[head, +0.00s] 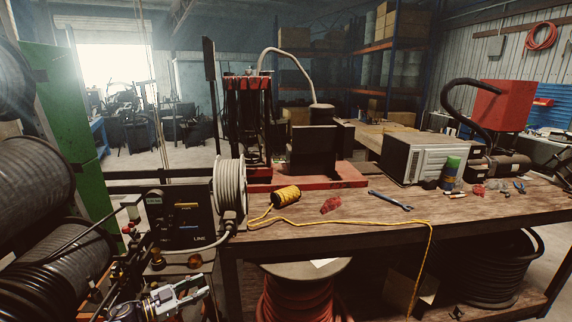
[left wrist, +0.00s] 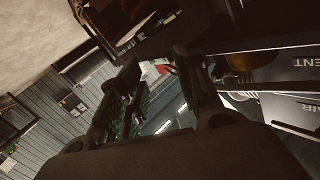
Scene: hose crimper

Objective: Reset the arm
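My left gripper (head: 196,289) is low at the bottom left of the head view, in front of the bench's left end and below the black control box. In the left wrist view my left gripper (left wrist: 158,75) has its two dark fingers apart, with nothing between them. My right gripper is in neither view. The hose crimper (head: 247,110), a red and black upright machine on a red base, stands on the bench. It is well behind and above my left gripper, and they are apart.
A black control box (head: 180,218) and a white hose reel (head: 230,190) stand close above my left gripper. The wooden bench (head: 340,215) carries a yellow cord spool (head: 285,194), a wrench (head: 391,200) and a grey case (head: 417,158). Large black hose coils (head: 35,190) fill the left side.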

